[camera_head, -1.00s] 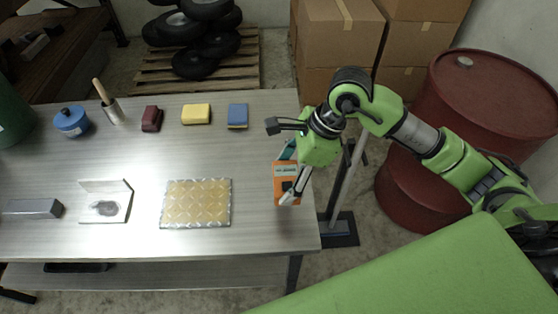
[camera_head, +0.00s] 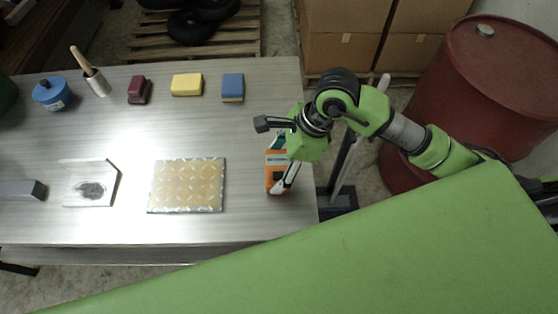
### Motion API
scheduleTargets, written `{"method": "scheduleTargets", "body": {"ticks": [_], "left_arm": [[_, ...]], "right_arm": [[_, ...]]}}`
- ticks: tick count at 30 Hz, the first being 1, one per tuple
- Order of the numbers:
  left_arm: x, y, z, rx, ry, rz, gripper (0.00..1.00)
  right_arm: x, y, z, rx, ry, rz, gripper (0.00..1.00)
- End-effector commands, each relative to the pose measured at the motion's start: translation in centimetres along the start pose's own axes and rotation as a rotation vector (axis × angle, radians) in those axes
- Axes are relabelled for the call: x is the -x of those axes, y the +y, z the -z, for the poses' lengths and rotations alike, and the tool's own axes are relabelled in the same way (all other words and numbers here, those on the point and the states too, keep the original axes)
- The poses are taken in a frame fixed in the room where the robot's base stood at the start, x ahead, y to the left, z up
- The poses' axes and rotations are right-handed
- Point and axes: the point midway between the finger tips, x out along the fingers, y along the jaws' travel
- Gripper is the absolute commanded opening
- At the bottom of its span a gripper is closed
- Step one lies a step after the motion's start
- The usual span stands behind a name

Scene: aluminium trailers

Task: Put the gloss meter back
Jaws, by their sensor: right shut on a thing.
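The orange gloss meter (camera_head: 276,172), with a dark patch on its face and a teal strip at its top, is at the right end of the table. My right gripper (camera_head: 285,178) is shut on it from above, and its fingers cover part of the right side. I cannot tell whether the meter touches the tabletop. An open white case (camera_head: 103,188) with a dark oval recess or patch lies at the left of the table. A yellow patterned panel with a metal rim (camera_head: 187,185) lies between the case and the meter. My left gripper is not in view.
Along the table's back are a blue pot (camera_head: 53,93), a wooden-handled tool in a holder (camera_head: 96,82), a dark red block (camera_head: 139,90), a yellow sponge (camera_head: 187,84) and a blue block (camera_head: 232,87). A red drum (camera_head: 480,90) stands right.

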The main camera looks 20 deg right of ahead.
Motion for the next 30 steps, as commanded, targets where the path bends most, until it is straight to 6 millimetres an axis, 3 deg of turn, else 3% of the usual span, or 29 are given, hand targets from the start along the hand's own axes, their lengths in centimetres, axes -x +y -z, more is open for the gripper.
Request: {"method": "scheduleTargets", "body": {"ticks": [3,4,5,10,20,30], "left_arm": [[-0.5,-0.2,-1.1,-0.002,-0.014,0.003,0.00],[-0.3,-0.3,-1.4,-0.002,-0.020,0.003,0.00],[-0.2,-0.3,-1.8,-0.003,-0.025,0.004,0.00],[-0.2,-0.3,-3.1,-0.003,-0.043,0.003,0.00],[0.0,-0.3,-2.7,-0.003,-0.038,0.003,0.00],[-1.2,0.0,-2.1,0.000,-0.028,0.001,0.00]], "right_arm": [[-0.3,-0.1,0.1,0.001,-0.001,0.002,0.37],[-0.2,-0.1,0.1,0.000,-0.001,0.001,0.77],[-0.2,-0.1,0.1,0.000,-0.001,0.001,0.84],[-0.2,-0.1,0.1,0.000,-0.001,0.002,0.86],[0.7,-0.2,0.0,0.002,-0.001,0.005,0.86],[7.8,-0.3,0.0,0.003,-0.002,0.009,0.86]]}}
